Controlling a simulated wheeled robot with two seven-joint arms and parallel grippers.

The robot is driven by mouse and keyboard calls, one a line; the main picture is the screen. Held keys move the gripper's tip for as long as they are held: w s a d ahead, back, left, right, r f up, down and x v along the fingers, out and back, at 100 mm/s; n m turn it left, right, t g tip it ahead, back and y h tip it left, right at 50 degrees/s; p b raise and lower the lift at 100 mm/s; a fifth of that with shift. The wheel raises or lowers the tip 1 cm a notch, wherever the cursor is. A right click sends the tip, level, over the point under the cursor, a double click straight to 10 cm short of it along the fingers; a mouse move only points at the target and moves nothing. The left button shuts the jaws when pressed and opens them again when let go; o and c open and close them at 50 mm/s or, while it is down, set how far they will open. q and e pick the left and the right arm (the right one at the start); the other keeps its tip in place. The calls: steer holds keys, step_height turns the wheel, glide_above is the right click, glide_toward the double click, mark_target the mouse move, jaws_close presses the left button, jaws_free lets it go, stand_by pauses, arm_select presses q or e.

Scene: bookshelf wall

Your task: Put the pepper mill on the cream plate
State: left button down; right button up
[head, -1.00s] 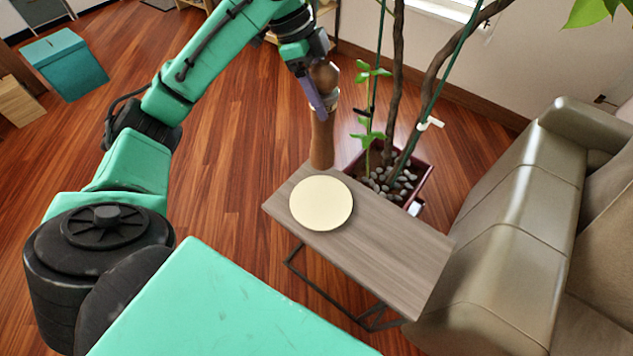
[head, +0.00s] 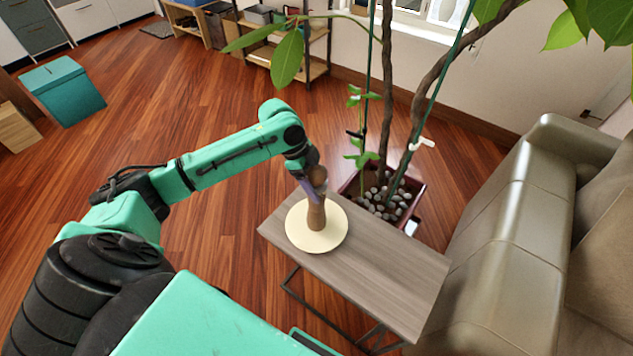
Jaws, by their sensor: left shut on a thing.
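The brown wooden pepper mill (head: 316,215) is upright in the head view, its base over the middle of the cream plate (head: 303,240). I cannot tell whether its base touches the plate or hovers just above it. My left gripper (head: 314,188) is shut on the upper part of the pepper mill and hides some of it. The round cream plate lies flat at the far left end of the small grey wooden table (head: 385,277). My right gripper is not in view.
A potted plant (head: 384,200) with thin trunks and pebbles stands just behind the table. A beige sofa (head: 510,230) is to the right. The table's right half is bare. Wooden floor lies open to the left, with a teal box (head: 62,90) farther off.

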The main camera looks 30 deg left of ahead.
arm_select(q)
jaws_free()
steer(key=shift+r, duration=0.15)
steer(key=v, duration=1.2)
steer(key=shift+b, duration=0.45)
steer(key=shift+s, duration=0.15)
